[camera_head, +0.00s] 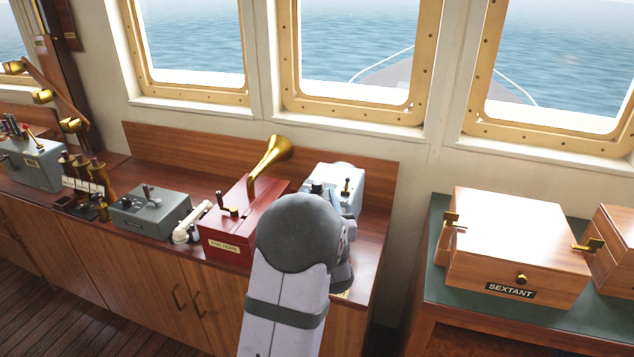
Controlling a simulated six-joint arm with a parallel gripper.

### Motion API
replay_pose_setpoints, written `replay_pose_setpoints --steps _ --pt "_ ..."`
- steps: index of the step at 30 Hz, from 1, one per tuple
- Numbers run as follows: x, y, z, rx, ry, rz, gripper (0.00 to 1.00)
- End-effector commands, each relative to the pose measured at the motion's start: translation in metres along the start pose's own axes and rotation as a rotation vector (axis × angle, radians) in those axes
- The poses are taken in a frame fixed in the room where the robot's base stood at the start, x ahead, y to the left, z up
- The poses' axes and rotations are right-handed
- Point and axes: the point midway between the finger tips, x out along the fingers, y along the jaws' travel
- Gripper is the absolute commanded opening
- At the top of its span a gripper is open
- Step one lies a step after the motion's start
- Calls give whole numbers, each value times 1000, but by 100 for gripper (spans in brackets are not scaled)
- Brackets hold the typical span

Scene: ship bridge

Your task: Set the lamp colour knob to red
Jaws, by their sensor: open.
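A pale blue-grey box (349,173) stands at the right end of the wooden console, partly hidden behind my arm. A small dark lever with a knob (347,184) stands up on it. A dark round part shows at its left, just above my arm; I cannot tell whether it is a knob of the box or part of my arm. No red mark or colour label can be made out on the box, so the lamp colour knob's setting cannot be read. My arm rises from the bottom middle and bends in front of the box. My gripper is hidden behind the arm.
A red fog horn box (232,222) with a brass horn (268,160) stands close to the left of my arm. Further left are a white handset (191,222) and a grey lever box (150,212). A wooden sextant case (518,250) stands on the right table, across a gap.

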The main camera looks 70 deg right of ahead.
Motion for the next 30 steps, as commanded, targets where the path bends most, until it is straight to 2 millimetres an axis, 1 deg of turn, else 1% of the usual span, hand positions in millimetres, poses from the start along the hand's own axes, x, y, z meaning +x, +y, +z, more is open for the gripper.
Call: replay_pose_setpoints --steps 1,6,12,18,27,29,30 --pt "10 -1 -2 0 -1 -3 42" --pt "34 -1 -1 0 -1 -1 42" --pt "54 0 0 0 -1 -1 42" --pt "62 0 0 0 0 0 42" --pt "63 0 0 0 0 0 42" --pt "63 0 0 0 0 0 27" --pt "63 0 0 0 0 0 18"
